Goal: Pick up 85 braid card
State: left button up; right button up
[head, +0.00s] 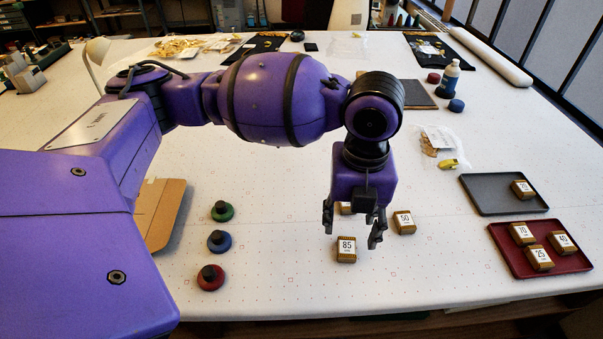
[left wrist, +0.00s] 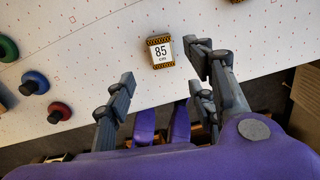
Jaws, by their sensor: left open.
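The 85 braid card (head: 346,249) lies flat on the white table, a small brown-edged block with a white label. It also shows in the left wrist view (left wrist: 160,52), ahead of the fingertips and between their lines. My left gripper (head: 351,226) is open and empty, pointing down above and slightly behind the card, apart from it. My right gripper is not in view.
Card 50 (head: 404,222) lies right of the gripper, and another card (head: 345,208) is partly hidden behind it. A grey tray (head: 485,200) holds one card; a red tray (head: 515,264) holds several. Green, blue and red knobbed discs (head: 217,241) stand left. The table front is clear.

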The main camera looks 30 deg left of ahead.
aim_at(347, 247)
pick_arm(q)
jog(key=shift+w+f, duration=0.15)
jog(key=shift+f, duration=0.1)
jog(key=f, duration=0.2)
jog(key=shift+s+f, duration=0.25)
jog(key=shift+f, duration=0.1)
jog(key=f, duration=0.3)
jog(key=shift+w+f, duration=0.25)
jog(key=shift+f, duration=0.1)
jog(key=shift+w+f, duration=0.1)
jog(key=shift+f, duration=0.25)
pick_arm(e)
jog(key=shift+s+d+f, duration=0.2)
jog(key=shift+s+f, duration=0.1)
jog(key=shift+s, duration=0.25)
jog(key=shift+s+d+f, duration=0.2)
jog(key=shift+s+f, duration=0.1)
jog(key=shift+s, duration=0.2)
pick_arm(q)
jog(key=shift+d, duration=0.1)
jog(key=c, duration=0.6)
jog(key=shift+r, duration=0.1)
jog(key=c, duration=0.4)
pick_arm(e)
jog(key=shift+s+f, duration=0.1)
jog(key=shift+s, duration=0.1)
